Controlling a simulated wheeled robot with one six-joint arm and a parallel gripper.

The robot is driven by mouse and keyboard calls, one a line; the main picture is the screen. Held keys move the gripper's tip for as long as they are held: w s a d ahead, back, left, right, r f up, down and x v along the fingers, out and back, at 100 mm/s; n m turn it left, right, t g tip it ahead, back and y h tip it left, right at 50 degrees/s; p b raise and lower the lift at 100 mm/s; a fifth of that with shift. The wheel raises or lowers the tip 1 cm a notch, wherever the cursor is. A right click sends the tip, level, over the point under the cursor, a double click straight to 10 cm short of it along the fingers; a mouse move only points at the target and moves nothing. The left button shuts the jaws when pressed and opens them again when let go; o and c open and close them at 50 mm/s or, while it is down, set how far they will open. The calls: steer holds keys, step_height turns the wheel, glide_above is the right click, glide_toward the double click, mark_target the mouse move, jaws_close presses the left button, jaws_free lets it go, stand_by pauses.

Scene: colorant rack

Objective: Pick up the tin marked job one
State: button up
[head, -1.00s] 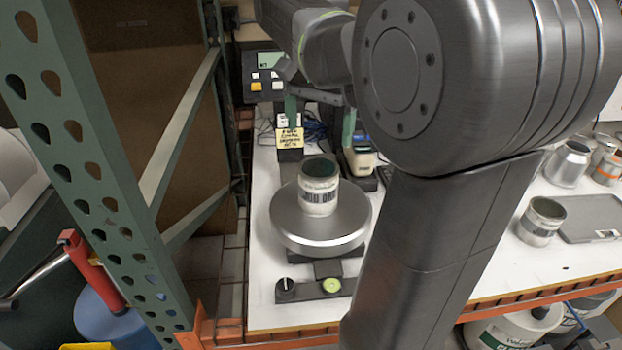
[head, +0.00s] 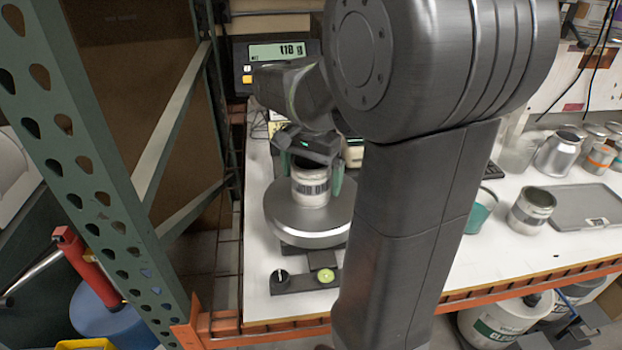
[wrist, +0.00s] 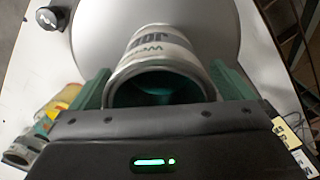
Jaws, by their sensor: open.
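A white tin (head: 311,188) with a dark-lettered label stands upright on the round steel scale pan (head: 290,222). In the wrist view the tin (wrist: 163,62) shows its open mouth, teal inside, and part of a label that seems to read JOB. In the wrist view the fingers of my gripper (wrist: 162,85) flank the tin's rim, the left one with a small gap.
The scale display (head: 285,51) reads about 118. A knob and green button (head: 325,276) sit in front of the pan. A green rack post (head: 75,150) stands at left. Another tin (head: 531,211), a teal cup (head: 481,211) and a grey plate (head: 590,207) are at right.

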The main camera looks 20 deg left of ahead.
steer(key=c, duration=1.1)
